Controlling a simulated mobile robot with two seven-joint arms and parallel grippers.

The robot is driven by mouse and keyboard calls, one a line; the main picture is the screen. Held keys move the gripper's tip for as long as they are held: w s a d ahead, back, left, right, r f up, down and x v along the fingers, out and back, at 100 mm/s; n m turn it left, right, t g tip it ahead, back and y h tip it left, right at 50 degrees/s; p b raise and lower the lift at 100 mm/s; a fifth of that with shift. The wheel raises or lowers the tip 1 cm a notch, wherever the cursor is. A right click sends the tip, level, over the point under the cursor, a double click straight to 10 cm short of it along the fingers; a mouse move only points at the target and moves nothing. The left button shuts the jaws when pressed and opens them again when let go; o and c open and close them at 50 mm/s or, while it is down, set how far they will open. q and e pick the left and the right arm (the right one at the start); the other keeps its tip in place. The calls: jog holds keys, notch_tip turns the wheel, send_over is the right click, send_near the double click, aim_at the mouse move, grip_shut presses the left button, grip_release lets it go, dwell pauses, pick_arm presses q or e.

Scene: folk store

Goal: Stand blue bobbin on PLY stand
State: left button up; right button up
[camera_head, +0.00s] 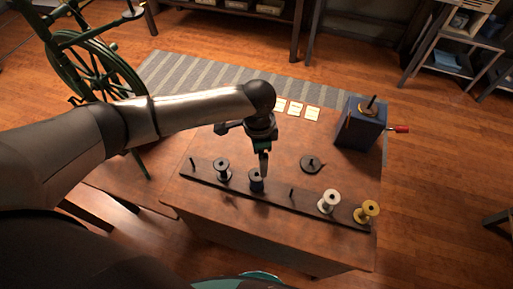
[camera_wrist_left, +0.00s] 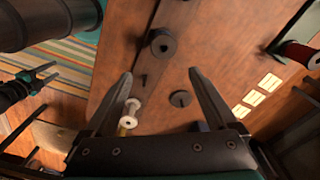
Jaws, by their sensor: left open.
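The blue bobbin (camera_head: 256,184) stands on a long dark peg board (camera_head: 283,201) on the table; a dark bobbin (camera_wrist_left: 162,42) in the left wrist view looks like it. My left gripper (camera_head: 264,168) is open, pointing down just above and beside it, holding nothing. A small round dark stand with an upright peg (camera_head: 311,164) sits bare on the table behind the board; it also shows in the left wrist view (camera_wrist_left: 180,98). I cannot read a PLY label. A dark gripper, apparently my right one (camera_wrist_left: 48,75), is at the left wrist view's left edge, too small to judge.
The board also carries a grey bobbin (camera_head: 222,169), a white bobbin (camera_head: 328,201), a yellow bobbin (camera_head: 367,212) and bare pegs. A blue box (camera_head: 361,126) with a red-handled crank stands back right. Pale cards (camera_head: 297,109) lie along the back. Table around the round stand is clear.

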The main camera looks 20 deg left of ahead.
pick_arm(q)
jog(key=a, duration=0.1)
jog(key=b, duration=0.8)
send_over(257, 172)
jog(key=f, duration=0.6)
jog(key=shift+s+f, duration=0.1)
jog(key=shift+s, duration=0.3)
jog(key=shift+f+b, duration=0.6)
jog(key=shift+f, duration=1.5)
jog(key=c, duration=1)
jog(key=shift+o, duration=0.2)
